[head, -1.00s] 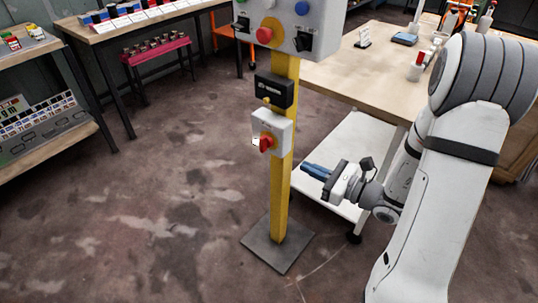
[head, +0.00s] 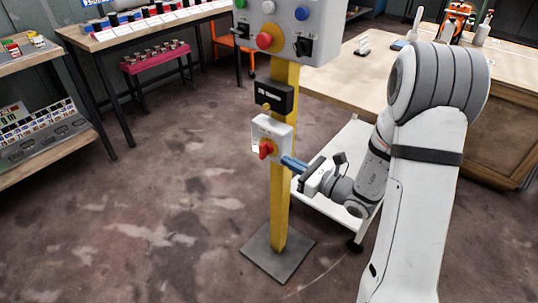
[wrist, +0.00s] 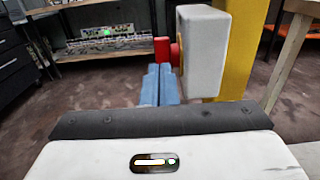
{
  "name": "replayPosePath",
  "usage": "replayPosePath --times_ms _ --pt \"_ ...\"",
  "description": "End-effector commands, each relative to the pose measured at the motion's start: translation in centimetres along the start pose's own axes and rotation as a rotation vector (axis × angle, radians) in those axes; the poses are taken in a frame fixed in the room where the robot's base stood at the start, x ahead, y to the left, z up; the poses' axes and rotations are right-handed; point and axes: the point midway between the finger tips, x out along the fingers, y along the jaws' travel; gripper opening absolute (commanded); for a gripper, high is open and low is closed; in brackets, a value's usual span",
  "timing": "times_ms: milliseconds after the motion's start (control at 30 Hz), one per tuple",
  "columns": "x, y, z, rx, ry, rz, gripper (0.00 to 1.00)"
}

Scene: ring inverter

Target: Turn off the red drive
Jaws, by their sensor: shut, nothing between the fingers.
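The red rotary switch (head: 265,149) sits on a grey-white box (head: 271,131) low on the yellow post. In the wrist view the red knob (wrist: 164,50) stands upright beside the box (wrist: 204,52), just beyond my fingertips. My gripper (head: 287,161) has blue fingers, shut and empty, pointing left at the lower right edge of the box in the head view. In the wrist view the fingers (wrist: 160,84) lie in front of the knob and hide its lower part. I cannot tell whether they touch it.
A black box (head: 275,95) and a grey control panel (head: 290,28) with several buttons are above on the yellow post (head: 279,205). The post stands on a dark base plate (head: 278,249). A wooden table (head: 350,72) and white shelf (head: 338,190) are close on the right. Floor left is clear.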

Motion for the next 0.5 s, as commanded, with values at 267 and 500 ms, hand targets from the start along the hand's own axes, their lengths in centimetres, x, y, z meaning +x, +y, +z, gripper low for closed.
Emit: replayPosePath --times_ms 267,500 --pt "5.0 0.1 -0.1 0.001 0.000 0.004 0.00" --pt "6.3 0.1 -0.1 0.001 0.001 0.000 0.00"
